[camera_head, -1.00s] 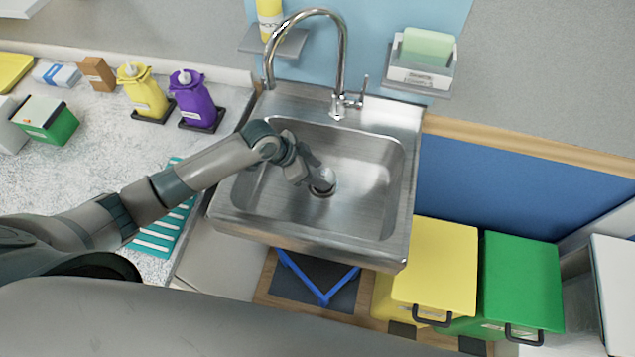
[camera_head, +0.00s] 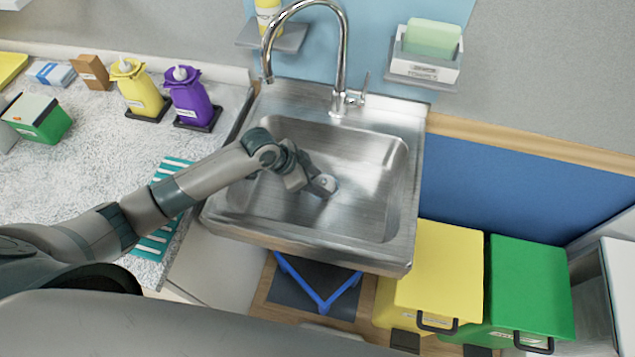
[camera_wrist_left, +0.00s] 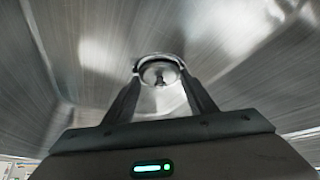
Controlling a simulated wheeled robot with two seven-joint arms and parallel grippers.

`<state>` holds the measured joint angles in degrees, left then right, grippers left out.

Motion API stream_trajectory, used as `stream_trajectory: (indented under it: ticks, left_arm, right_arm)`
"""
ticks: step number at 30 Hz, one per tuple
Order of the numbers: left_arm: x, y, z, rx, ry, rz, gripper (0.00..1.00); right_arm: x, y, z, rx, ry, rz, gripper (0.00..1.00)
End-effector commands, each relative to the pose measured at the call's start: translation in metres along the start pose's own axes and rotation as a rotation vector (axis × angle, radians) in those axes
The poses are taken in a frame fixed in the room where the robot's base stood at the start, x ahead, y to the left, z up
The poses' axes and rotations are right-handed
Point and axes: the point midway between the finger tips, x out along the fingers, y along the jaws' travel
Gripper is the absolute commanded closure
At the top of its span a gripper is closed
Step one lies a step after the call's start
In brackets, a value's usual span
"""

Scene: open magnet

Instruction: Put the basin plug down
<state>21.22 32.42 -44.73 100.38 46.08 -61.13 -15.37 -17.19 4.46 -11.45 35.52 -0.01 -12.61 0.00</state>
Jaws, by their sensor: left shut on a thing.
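The steel basin (camera_head: 255,215) is in the middle of the head view. My left gripper (camera_head: 326,184) reaches down inside it, close to the basin floor. In the left wrist view, the two fingers of my left gripper (camera_wrist_left: 159,88) are shut on the basin plug (camera_wrist_left: 160,70), a small round metallic piece with a dark knob in its centre. The plug appears at or very near the drain; I cannot tell whether it touches the floor. In the head view the plug is mostly hidden by the gripper. My right gripper is not in view.
The tap (camera_head: 340,60) arches over the back of the basin. A purple bottle (camera_head: 190,97) and a yellow bottle (camera_head: 138,88) stand on the left counter. Yellow (camera_head: 440,265) and green (camera_head: 525,285) bins stand at the lower right. The rest of the basin is clear.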

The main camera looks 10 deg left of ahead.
Motion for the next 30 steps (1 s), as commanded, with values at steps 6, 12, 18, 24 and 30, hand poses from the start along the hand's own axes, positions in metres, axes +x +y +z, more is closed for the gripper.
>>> stream_trajectory:
  ticks: [6, 12, 18, 24, 30]
  left_arm:
    - [-0.001, 0.000, -0.001, 0.000, 0.001, 0.000, 0.71]
    - [0.002, 0.000, 0.001, 0.000, 0.001, 0.000, 0.44]
    - [0.001, 0.000, 0.001, 0.000, 0.001, 0.000, 0.30]
    - [0.001, 0.000, 0.000, 0.000, 0.001, 0.000, 0.30]
    - [-0.008, -0.001, 0.000, 0.001, 0.001, -0.001, 0.30]
  right_arm:
    - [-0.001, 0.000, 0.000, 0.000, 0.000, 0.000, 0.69]
    - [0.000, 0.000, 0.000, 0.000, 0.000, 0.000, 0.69]
    - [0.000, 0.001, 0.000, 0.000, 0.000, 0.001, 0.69]
    - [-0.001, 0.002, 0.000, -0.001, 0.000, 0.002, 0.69]
    - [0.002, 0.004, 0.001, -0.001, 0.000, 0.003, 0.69]
